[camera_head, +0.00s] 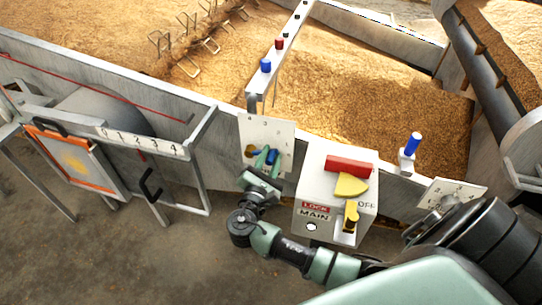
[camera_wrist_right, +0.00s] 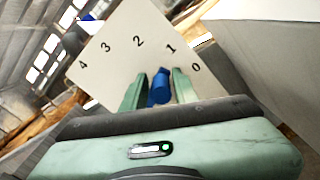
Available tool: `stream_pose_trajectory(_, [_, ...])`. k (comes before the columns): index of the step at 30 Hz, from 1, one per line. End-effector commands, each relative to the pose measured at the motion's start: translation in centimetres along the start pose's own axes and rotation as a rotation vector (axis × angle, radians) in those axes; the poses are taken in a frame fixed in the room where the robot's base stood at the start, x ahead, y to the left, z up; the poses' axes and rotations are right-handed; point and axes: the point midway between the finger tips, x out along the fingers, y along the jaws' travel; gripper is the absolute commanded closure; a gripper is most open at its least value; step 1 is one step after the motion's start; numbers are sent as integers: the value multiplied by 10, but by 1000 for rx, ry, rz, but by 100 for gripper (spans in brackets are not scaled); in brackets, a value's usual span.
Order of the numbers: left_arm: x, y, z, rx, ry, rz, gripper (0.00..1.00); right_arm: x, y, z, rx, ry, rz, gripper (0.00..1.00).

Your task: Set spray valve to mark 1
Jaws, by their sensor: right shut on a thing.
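The spray valve's pale dial plate (camera_head: 276,130) is on the near wall of the grain bin. In the right wrist view the plate (camera_wrist_right: 125,70) shows marks 0 to 4 in an arc. The blue valve handle (camera_wrist_right: 158,86) stands between the two green fingers of my right gripper (camera_wrist_right: 160,85). Its upper end lies just below mark 1, but its exact pointing is hard to tell. In the head view my right gripper (camera_head: 265,160) is at the plate, shut on the blue handle (camera_head: 272,155). My left gripper is not in view.
A white box (camera_head: 325,190) marked LOCK and MAIN, with red and yellow parts, stands right of the plate. Another blue lever (camera_head: 413,145) and a second dial plate (camera_head: 450,192) are farther right. A scale and orange-framed panel (camera_head: 75,160) are at left.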

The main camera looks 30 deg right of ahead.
Motion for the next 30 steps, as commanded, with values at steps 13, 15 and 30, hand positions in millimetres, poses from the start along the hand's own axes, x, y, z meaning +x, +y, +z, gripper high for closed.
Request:
stream_pose_trajectory(13, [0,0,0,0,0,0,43,-1,-1,-2,-2,5,0,59])
stream_pose_trajectory(15, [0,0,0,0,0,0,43,-2,-1,-2,-1,4,0,59])
stream_pose_trajectory(30, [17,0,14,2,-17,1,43,-71,-1,-3,-3,8,0,59])
